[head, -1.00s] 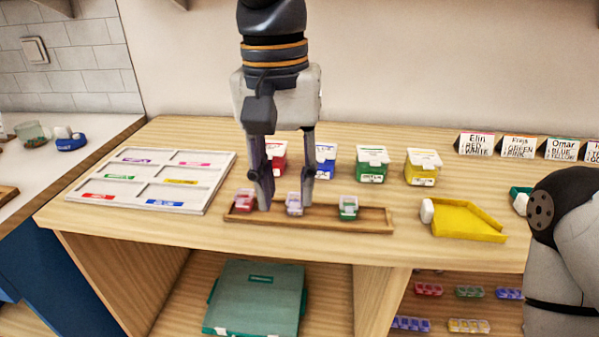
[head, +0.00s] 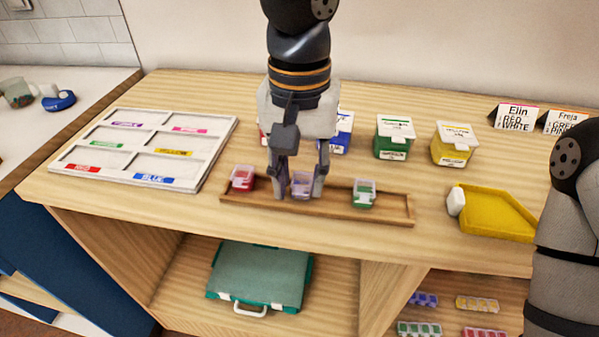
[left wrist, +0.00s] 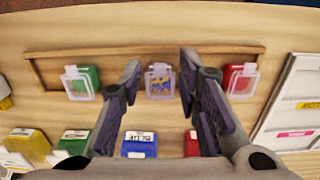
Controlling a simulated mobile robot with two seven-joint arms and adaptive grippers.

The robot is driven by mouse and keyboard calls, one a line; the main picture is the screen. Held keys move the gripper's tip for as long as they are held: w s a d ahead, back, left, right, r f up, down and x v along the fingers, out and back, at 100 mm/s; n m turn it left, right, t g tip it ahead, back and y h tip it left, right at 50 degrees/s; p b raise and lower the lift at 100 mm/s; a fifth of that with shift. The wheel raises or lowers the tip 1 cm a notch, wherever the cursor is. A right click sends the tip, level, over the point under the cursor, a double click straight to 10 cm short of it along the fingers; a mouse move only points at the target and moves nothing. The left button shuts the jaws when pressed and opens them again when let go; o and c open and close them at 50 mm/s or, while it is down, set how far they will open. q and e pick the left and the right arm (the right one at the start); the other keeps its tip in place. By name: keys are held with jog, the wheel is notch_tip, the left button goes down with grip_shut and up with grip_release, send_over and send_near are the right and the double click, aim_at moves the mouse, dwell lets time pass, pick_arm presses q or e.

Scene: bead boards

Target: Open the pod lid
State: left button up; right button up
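Three small pods with clear lids sit in a row in a wooden tray (head: 395,216). They are a red pod (head: 243,178), a middle pod (head: 302,184) and a green pod (head: 364,192). In the left wrist view the middle pod (left wrist: 160,82) holds blue and yellow bits under a lid that looks shut. My left gripper (head: 300,190) points down over it, open, with a finger on either side. In the left wrist view gaps show between my fingertips (left wrist: 160,68) and the pod. My right arm is at the right edge; its gripper is out of view.
A white sorting board (head: 128,148) lies left of the tray. Lidded tubs, among them a green tub (head: 394,140) and a yellow tub (head: 454,146), stand behind. A yellow scoop tray (head: 492,212) lies to the right. A teal case (head: 260,272) is on the shelf below.

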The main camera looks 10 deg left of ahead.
pick_arm(q)
grip_shut()
jog(key=shift+w, duration=0.15)
jog(key=shift+w+r+g+b, duration=0.1)
jog(key=shift+w+g+b, duration=0.1)
jog(key=shift+g, duration=0.4)
jog(key=shift+w+r+g+b, duration=0.1)
jog(key=shift+g+b, duration=0.05)
jog(key=shift+g, duration=0.45)
jog(key=shift+w+g+b, duration=0.25)
jog(key=shift+g+b, duration=0.1)
jog(key=shift+g, duration=0.35)
jog(key=shift+w+r+g+b, duration=0.2)
jog(key=shift+g+b, duration=0.2)
jog(key=shift+g, duration=0.2)
jog(key=shift+w+r+g+b, duration=0.1)
jog(key=shift+w+g+b, duration=0.1)
jog(key=shift+g+b, duration=0.3)
jog(key=shift+w+r+g, duration=0.15)
jog(key=shift+r+g, duration=0.05)
jog(key=shift+g, duration=0.3)
pick_arm(e)
jog(key=s+f+g, duration=0.2)
jog(key=s+f, duration=0.2)
jog(key=shift+s+f, duration=0.25)
jog(key=shift+s, duration=0.05)
